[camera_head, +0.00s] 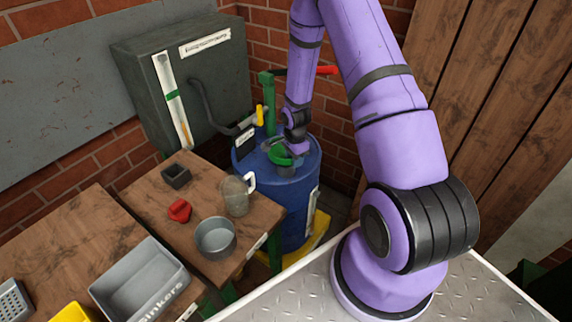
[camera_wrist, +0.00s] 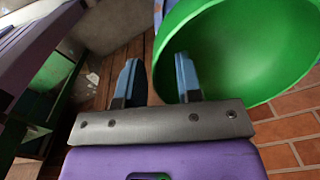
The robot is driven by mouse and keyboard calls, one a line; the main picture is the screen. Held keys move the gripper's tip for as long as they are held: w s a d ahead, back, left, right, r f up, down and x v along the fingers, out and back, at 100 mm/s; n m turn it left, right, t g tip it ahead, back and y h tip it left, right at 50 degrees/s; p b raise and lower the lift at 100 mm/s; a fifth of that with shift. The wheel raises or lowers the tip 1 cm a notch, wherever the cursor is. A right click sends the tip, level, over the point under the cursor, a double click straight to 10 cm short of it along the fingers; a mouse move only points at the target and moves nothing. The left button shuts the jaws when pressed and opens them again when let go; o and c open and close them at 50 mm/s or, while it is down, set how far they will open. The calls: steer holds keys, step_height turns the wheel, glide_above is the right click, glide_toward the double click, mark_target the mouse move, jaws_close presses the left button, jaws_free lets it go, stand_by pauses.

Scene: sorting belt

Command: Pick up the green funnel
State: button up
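The green funnel (camera_head: 279,155) is at the top of the blue drum (camera_head: 275,187), partly hidden by my gripper (camera_head: 291,148). In the wrist view the funnel's wide green bowl (camera_wrist: 240,45) fills the upper right. My gripper (camera_wrist: 157,80) is open, with its two fingers well apart. The bowl's left edge shows between the fingers. The right finger overlaps the bowl and the left finger is outside it. I cannot tell whether either finger touches the funnel.
A wooden table left of the drum holds a clear jug (camera_head: 235,197), a round grey pan (camera_head: 215,238), a red part (camera_head: 179,210) and a dark small box (camera_head: 176,176). A grey bin (camera_head: 140,283) stands in front. A green pipe (camera_head: 268,100) rises behind the drum.

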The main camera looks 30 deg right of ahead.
jaws_close()
steer(key=shift+r, duration=0.1)
steer(key=shift+r, duration=4.95)
